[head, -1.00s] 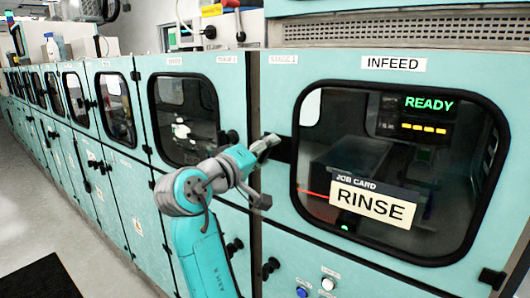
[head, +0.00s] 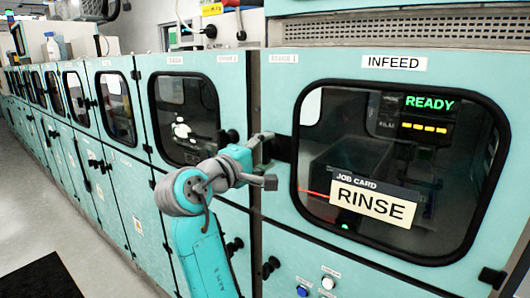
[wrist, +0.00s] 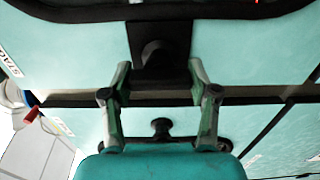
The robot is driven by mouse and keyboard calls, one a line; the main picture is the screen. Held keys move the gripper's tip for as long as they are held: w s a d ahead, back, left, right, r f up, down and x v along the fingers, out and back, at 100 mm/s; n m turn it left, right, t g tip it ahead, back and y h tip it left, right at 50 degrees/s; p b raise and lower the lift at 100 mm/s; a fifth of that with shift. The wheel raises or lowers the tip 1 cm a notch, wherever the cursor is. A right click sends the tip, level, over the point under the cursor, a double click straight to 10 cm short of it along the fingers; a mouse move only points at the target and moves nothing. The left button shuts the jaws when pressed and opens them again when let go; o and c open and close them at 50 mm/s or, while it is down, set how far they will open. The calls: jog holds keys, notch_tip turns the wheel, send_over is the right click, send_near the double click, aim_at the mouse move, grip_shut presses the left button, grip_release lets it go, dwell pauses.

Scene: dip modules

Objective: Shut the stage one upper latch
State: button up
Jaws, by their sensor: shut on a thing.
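The stage one upper latch is a black plate (head: 282,148) with a round knob, at the left edge of the INFEED window door (head: 395,75). In the wrist view the latch (wrist: 158,38) is at top centre, its plate bridging toward the dark seam between panels. My gripper (head: 262,148) is at the latch in the head view and partly hides its knob. In the wrist view the two fingers of my gripper (wrist: 157,74) stand on either side of the knob, closed on it. Whether the plate is seated cannot be told.
A second black knob (head: 230,136) is on the panel to the left, close to my gripper; it also shows in the wrist view (wrist: 161,127). Lower knobs (head: 270,267) and buttons (head: 328,283) are below.

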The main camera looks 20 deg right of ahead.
dwell(0.3)
jog(key=o, duration=1.2)
jog(key=shift+c, duration=0.2)
jog(key=v, duration=1.2)
jog(key=shift+f, duration=0.1)
